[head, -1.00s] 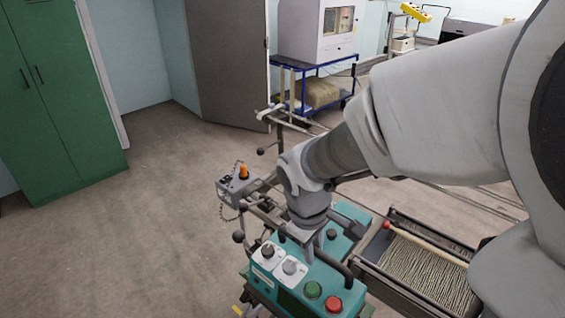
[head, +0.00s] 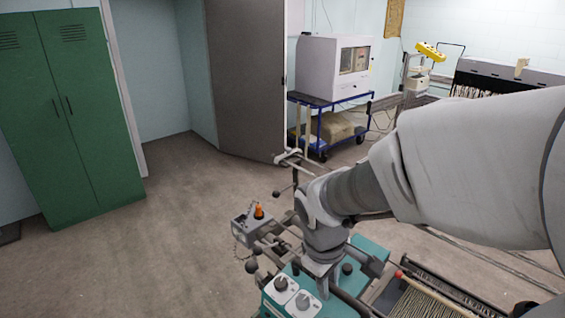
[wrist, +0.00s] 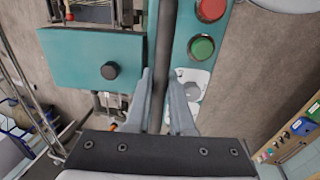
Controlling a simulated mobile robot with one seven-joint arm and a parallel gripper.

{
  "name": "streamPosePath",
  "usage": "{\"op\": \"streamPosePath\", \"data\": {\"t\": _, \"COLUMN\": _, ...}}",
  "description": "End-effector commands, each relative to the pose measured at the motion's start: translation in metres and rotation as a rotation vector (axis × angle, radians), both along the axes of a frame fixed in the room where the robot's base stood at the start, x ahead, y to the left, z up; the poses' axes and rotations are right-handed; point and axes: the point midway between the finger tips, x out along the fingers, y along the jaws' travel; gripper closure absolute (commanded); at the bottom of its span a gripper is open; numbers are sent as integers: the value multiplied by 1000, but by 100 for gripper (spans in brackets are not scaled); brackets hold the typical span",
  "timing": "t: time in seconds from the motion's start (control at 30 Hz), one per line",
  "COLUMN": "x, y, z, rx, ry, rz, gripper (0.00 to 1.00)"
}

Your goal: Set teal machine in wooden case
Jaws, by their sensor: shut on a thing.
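The teal machine (head: 372,250) is at the bottom centre of the head view, with its lower part cut off. Two white dial plates show on its near side. In the wrist view the teal machine (wrist: 75,52) fills the upper left and centre, with a red and a green button and a dark knob. My gripper (wrist: 164,85) is shut on its dark bar handle (wrist: 168,40), which runs between the two fingers. In the head view my wrist hides most of the grip. I cannot make out the wooden case. Whether the machine is clear of its support cannot be told.
A grey control box with an orange knob (head: 258,211) and metal rods stand just left of my wrist. A frame with threads (head: 430,300) is close at the right. A green cabinet (head: 75,120) and blue cart (head: 325,115) stand behind. The floor at left is clear.

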Motion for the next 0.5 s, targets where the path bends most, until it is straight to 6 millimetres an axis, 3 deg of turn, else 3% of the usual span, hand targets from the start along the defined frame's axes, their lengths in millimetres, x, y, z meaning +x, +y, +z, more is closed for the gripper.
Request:
{"op": "streamPosePath", "data": {"t": 0.03, "x": 2, "y": 0, "z": 9, "rx": 0, "ry": -5, "rz": 0, "gripper": 100}}
{"op": "streamPosePath", "data": {"t": 0.5, "x": 1, "y": 0, "z": 39, "rx": 0, "ry": -5, "rz": 0, "gripper": 100}}
